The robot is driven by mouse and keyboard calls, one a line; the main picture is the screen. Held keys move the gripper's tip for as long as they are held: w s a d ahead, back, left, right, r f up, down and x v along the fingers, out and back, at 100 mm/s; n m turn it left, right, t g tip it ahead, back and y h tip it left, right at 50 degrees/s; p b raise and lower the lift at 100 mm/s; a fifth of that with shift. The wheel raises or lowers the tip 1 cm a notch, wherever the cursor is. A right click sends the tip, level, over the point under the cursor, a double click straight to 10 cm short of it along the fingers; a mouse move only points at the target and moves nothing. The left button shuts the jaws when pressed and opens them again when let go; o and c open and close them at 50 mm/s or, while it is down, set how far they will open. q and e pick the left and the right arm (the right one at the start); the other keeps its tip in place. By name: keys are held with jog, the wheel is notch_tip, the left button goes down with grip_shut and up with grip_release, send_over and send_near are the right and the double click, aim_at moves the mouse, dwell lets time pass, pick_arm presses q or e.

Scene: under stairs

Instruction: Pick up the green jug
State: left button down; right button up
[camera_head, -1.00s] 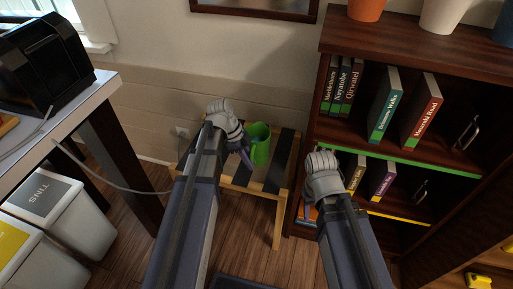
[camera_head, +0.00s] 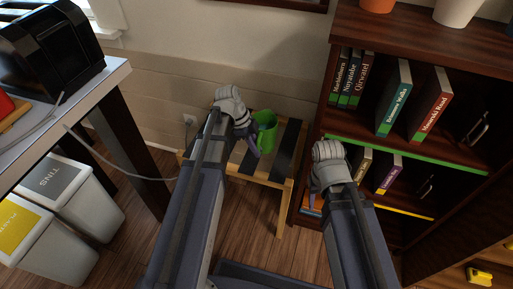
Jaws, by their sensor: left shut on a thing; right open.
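The green jug (camera_head: 266,130) is upright at the small wooden slatted stool (camera_head: 284,178), between the table and the bookcase. My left gripper (camera_head: 253,148) is at the left side of the jug, shut on it; the wrist and forearm hide part of the stool and the jug's left side. I cannot tell whether the jug's base touches the stool. My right gripper (camera_head: 314,200) is open and empty, in front of the bookcase's left edge; its fingers are partly hidden.
A dark bookcase (camera_head: 420,40) with books and pots stands close on the right. A table (camera_head: 100,85) with a black appliance (camera_head: 50,50) is on the left, bins (camera_head: 75,190) below it. A cable (camera_head: 125,172) runs to the wall socket. Floor between is clear.

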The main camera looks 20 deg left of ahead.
pick_arm(q)
jog(key=shift+r+p, duration=4.3)
jog(key=shift+r, duration=0.2)
jog(key=c, duration=1.4)
grip_release()
grip_shut()
